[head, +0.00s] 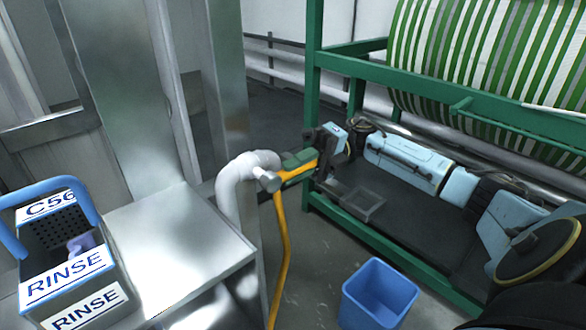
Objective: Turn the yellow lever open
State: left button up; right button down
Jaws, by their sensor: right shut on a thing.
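The yellow lever (299,172) sticks out to the right from a valve at the end of a bent white pipe (236,186). My right gripper (318,167) comes in from the right and is shut on the lever's outer end. Its fingers hide part of that end. A dark green piece (298,157) lies just above the lever. A yellow hose (282,255) hangs down from the valve. My left gripper is not in view.
A metal bench (175,240) carries a bin labelled RINSE (68,276) with a blue handle. A blue bucket (378,294) stands on the floor below my right arm. A green frame (314,90) with a striped green-white roll (490,50) stands behind the arm.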

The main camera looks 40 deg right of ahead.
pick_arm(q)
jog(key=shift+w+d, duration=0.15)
pick_arm(e)
jog(key=c, duration=1.3)
grip_release()
pick_arm(q)
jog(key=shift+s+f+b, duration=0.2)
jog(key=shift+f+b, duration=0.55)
jog(key=shift+b, duration=0.55)
pick_arm(e)
jog(key=d+f, duration=0.1)
jog(key=d, duration=1.3)
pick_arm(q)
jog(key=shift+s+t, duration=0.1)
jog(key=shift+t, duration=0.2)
pick_arm(e)
jog(key=shift+d+f, duration=0.15)
